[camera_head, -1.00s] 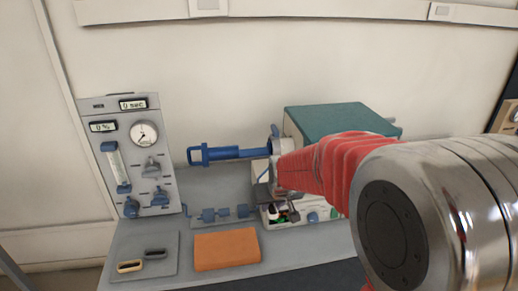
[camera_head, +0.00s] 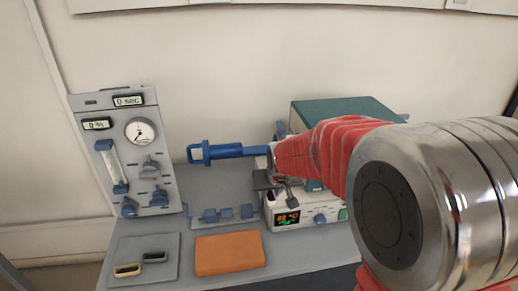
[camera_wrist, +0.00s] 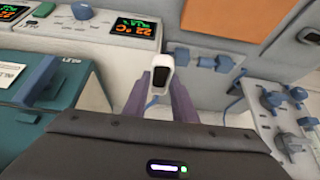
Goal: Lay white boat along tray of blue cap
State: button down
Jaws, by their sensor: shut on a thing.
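The white boat (camera_wrist: 160,72), small and oblong with a dark hollow, shows between the purple fingers of my gripper (camera_wrist: 163,88) in the wrist view. My gripper is shut on it. In the head view, my gripper (camera_head: 277,182) is in front of the furnace, just below the right end of the blue cap (camera_head: 225,152). The boat cannot be made out there. The blue cap has a loop handle at left and a long bar running right, level, above the bench. My arm hides its right end, and its tray cannot be made out.
The teal-topped furnace (camera_head: 345,112) stands behind my arm, with a lit display (camera_head: 287,218) below it. A gauge panel (camera_head: 122,150) stands at left. An orange slab (camera_head: 229,253) and a grey pad (camera_head: 172,276) with two small dishes lie in front.

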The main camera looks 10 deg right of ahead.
jog(key=shift+d+r, duration=0.1)
jog(key=shift+d, duration=0.2)
